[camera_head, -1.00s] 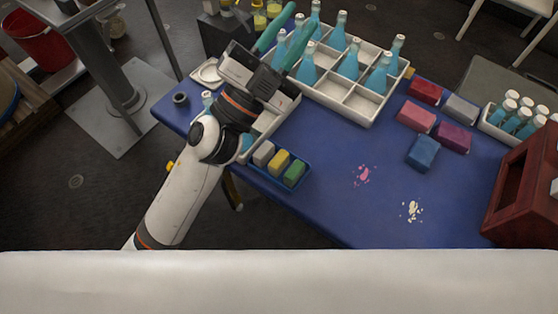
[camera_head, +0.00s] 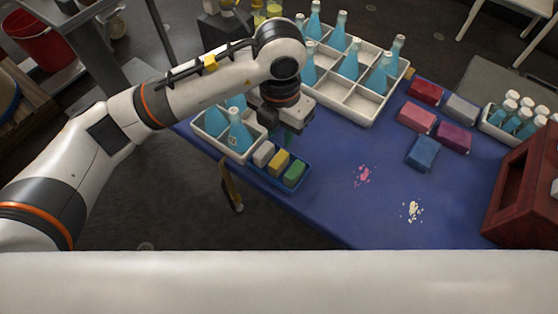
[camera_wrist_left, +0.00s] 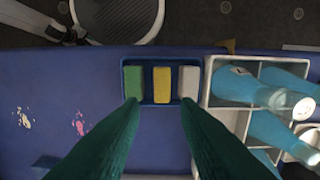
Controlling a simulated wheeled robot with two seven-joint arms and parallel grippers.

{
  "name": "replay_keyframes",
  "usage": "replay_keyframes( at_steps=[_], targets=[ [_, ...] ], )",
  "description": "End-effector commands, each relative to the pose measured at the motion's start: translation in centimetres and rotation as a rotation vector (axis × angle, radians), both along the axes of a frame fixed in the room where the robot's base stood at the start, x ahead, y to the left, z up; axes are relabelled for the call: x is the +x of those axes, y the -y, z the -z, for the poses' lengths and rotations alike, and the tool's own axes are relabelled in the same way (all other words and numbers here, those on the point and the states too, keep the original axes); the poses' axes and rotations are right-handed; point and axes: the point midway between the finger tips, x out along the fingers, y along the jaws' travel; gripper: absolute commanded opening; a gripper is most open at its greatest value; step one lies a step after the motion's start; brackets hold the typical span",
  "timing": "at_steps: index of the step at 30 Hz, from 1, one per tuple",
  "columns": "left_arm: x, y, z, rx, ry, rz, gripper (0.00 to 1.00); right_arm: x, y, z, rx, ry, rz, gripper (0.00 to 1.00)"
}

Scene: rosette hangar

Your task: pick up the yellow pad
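The yellow pad (camera_head: 279,162) sits in a small blue tray (camera_head: 303,186) near the table's edge, between a pale grey pad (camera_head: 263,154) and a green pad (camera_head: 294,173). In the left wrist view the yellow pad (camera_wrist_left: 162,85) is upright in the picture, in the middle of the tray. My left gripper (camera_head: 288,138) hangs pointing down just behind the tray, its fingers partly hidden by the wrist. In the left wrist view its green fingers (camera_wrist_left: 160,104) are spread and empty, with the yellow pad beyond and between their tips. My right gripper is not in view.
A white crate with blue bottles (camera_head: 239,154) stands close to the tray's left. A larger divided crate (camera_head: 374,117) stands behind. Several coloured blocks, including a blue one (camera_head: 422,153), lie to the right. The table (camera_head: 330,190) is clear right of the tray, except for pink and cream spots.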

Motion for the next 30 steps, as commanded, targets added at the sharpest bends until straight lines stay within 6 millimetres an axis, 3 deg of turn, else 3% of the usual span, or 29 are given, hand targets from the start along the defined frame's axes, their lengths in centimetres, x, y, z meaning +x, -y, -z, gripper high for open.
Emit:
replay_keyframes(
  at_steps=[9, 17, 24, 30],
  targets=[
    [0.0, -0.2, 5.1, 0.01, -0.002, -0.003, 0.29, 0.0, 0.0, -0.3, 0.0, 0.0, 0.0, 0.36],
    [-0.1, -0.3, 7.2, 0.009, -0.002, -0.001, 0.29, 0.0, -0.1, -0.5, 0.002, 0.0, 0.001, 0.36],
    [-0.2, -0.5, 10.8, 0.008, -0.003, -0.002, 0.29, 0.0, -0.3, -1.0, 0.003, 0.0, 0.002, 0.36],
    [-0.2, -0.5, 11.8, 0.007, 0.0, 0.0, 0.29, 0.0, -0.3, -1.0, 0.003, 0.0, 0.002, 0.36]
  ],
)
